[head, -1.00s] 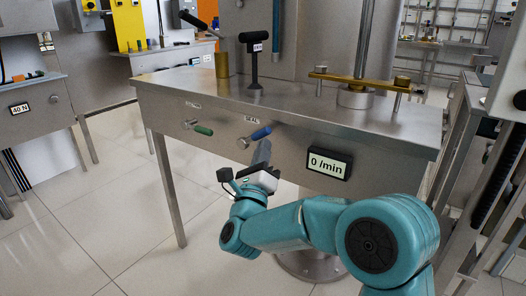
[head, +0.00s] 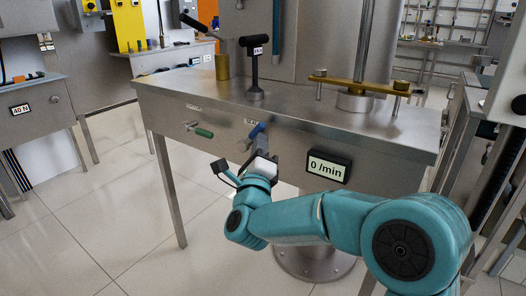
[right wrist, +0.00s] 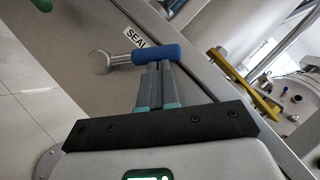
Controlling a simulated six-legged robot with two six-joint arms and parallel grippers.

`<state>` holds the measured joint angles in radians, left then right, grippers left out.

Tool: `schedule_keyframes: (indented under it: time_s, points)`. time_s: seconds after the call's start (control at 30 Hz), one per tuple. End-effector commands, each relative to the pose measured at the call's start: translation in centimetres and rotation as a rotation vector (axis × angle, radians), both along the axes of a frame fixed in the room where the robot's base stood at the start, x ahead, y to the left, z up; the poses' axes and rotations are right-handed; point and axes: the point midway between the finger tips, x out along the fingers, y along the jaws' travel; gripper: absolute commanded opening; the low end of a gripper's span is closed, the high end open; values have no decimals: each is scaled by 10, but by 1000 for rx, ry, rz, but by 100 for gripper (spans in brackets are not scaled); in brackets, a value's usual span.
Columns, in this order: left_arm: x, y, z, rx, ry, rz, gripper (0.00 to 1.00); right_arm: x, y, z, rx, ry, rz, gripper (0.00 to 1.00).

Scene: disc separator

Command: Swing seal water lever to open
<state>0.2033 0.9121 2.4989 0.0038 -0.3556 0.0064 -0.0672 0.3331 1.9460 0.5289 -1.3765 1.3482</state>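The seal water lever (head: 255,131) has a blue grip on a metal pivot, on the front of the steel bench under a "SEAL" label. In the head view its grip slants up to the right. It also shows in the right wrist view (right wrist: 157,54). My right gripper (head: 261,153) is just below the blue grip. In the right wrist view its two fingers (right wrist: 158,68) lie together, with their tips at the underside of the grip and nothing seen between them. They look in contact with it, not around it. My left gripper is out of view.
A green-handled lever (head: 202,132) is to the left on the same bench front. A black T-handle (head: 254,62) and a brass bar (head: 360,84) stand on the bench top (head: 305,108).

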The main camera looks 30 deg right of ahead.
Motion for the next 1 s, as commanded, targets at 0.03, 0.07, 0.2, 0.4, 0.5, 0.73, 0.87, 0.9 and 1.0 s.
schedule_keyframes:
  time_s: [0.03,0.07,0.2,0.4,0.5,0.73,0.87,0.9,1.0]
  points:
    - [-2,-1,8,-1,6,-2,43,1,1,10,-16,38,1,0]
    - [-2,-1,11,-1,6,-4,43,3,1,12,-27,65,1,0]
    - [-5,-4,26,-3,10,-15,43,9,4,22,-78,190,1,0]
    - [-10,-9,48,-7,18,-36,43,18,7,32,-145,351,1,0]
    - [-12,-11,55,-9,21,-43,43,22,9,34,-173,420,0,0]
    - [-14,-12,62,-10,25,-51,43,31,12,36,-206,496,0,0]
    - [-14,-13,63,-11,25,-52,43,34,13,37,-205,495,-1,0]
    - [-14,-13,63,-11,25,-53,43,34,14,37,-205,494,-1,0]
    - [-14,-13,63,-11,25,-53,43,35,14,37,-205,494,-1,0]
